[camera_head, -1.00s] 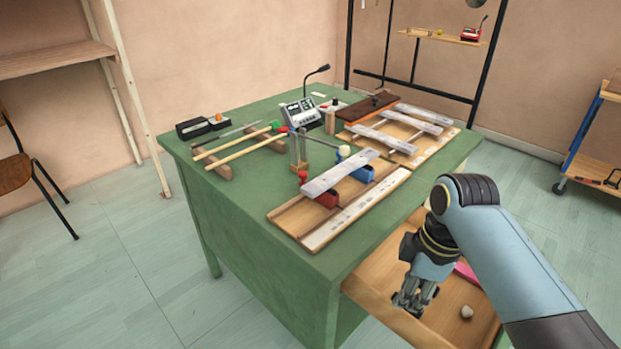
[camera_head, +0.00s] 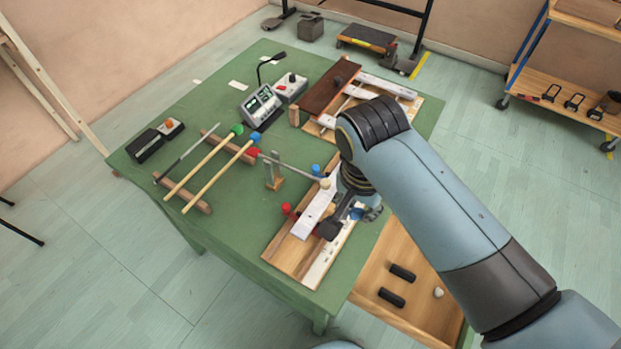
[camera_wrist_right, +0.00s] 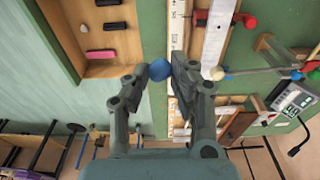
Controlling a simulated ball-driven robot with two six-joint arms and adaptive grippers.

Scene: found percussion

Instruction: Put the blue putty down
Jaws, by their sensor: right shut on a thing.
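The blue putty (camera_wrist_right: 160,70) is a small round lump between the fingertips of my right gripper (camera_wrist_right: 167,68) in the right wrist view. In the head view, a bit of the blue putty (camera_head: 356,213) shows beside my right gripper (camera_head: 350,223). This gripper is shut on the putty, over the near wooden board (camera_head: 283,262) with a white ruled strip (camera_head: 322,258). Whether the putty touches the board is unclear. A pale bar (camera_head: 312,215) lies along this board, partly hidden by my arm. My left gripper is not in view.
The open drawer (camera_head: 385,318) holds black pieces (camera_head: 391,298) and a pale pebble (camera_head: 438,292); a pink piece (camera_wrist_right: 115,26) shows in the wrist view. Mallets (camera_head: 215,178) lie on wooden rests. A small stand (camera_head: 272,175) is close to the board. The green table's (camera_head: 235,235) left front is bare.

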